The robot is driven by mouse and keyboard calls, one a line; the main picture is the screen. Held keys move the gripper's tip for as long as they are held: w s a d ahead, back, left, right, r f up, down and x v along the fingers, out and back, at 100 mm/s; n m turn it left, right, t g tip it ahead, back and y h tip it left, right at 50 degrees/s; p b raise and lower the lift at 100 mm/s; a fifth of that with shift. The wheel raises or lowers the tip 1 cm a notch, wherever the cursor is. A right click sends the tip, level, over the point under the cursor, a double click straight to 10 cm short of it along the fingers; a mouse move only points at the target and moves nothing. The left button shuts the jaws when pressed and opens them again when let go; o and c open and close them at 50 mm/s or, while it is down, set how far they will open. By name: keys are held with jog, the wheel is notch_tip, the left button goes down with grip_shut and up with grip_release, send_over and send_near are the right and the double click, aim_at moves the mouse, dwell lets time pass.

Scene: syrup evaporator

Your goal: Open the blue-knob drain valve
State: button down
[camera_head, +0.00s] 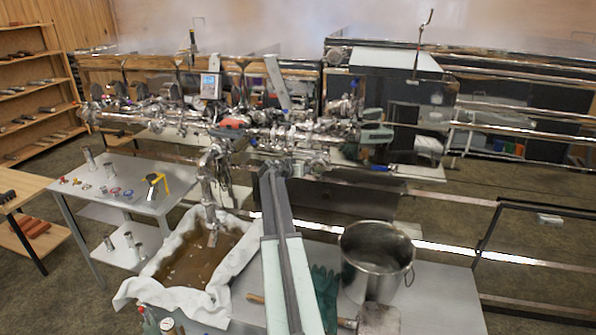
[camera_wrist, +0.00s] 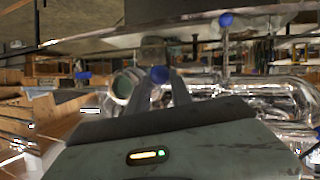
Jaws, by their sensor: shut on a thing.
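In the wrist view, a round blue knob (camera_wrist: 159,74) sits between the tips of my gripper (camera_wrist: 160,82). My gripper is shut on it. The stem behind the knob is mostly hidden by my fingers. Two more blue knobs show in this view, one at the upper right (camera_wrist: 226,20) and one to the left (camera_wrist: 83,75). In the head view, my arm reaches forward from the bottom middle to the shiny pipework (camera_head: 290,137). My fingertips and the held knob cannot be made out clearly there.
A cloth-lined tray (camera_head: 247,270) of brown liquid stands below a hanging pipe (camera_head: 208,190). A steel pot (camera_head: 378,265) stands right of my arm, near green gloves (camera_head: 325,290). A grey side table (camera_head: 130,185) holds small fittings. Steam rises behind the pipework.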

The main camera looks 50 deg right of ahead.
jog(key=shift+s+a+f+g, duration=0.15)
jog(key=shift+s+g, duration=0.15)
jog(key=shift+s, duration=0.15)
jog(key=shift+w+a, duration=0.2)
jog(key=shift+a, duration=0.05)
jog(key=c, duration=1.2)
grip_release()
jog(key=shift+s+a+r, duration=0.1)
jog(key=shift+r, duration=0.1)
jog(key=shift+c, duration=0.2)
jog(key=shift+a+r+p, duration=0.3)
jog(key=shift+a, duration=0.15)
jog(key=p+v, duration=0.2)
jog(key=v, duration=0.4)
jog(key=shift+a, duration=0.35)
